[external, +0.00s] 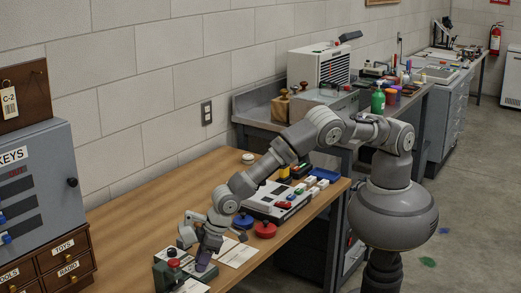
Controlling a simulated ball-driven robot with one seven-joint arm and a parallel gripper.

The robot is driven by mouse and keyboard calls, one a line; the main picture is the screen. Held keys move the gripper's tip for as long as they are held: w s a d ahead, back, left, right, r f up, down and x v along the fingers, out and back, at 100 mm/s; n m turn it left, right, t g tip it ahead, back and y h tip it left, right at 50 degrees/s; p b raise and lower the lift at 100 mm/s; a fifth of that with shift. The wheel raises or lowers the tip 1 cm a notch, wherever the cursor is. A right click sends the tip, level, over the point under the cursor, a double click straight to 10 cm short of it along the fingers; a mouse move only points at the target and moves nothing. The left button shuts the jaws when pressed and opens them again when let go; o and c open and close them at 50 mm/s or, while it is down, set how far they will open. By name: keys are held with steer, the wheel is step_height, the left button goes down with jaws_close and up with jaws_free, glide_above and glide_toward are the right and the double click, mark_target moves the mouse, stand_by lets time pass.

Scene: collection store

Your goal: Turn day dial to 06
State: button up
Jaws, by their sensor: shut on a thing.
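A small dark green device (163,274) with a red knob (174,263) on top stands at the front edge of the wooden table. My gripper (203,266) points down at its right side, close against it. The jaws are shut on a small part there that appears to be the day dial. The fingers hide that part, and its numbers are too small to read.
A white sheet (238,254) lies right of my gripper. A grey key cabinet (38,190) and labelled drawers (52,263) stand at left. The table's middle left (150,205) is clear.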

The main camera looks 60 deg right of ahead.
steer(key=shift+m+t+h, duration=0.3)
steer(key=shift+m, duration=0.7)
steer(key=o, duration=1)
steer(key=shift+o, duration=0.2)
steer(key=p+v, duration=0.2)
steer(key=v, duration=0.5)
steer(key=shift+r+p, duration=0.3)
steer(key=shift+r, duration=0.1)
steer(key=shift+s, duration=0.1)
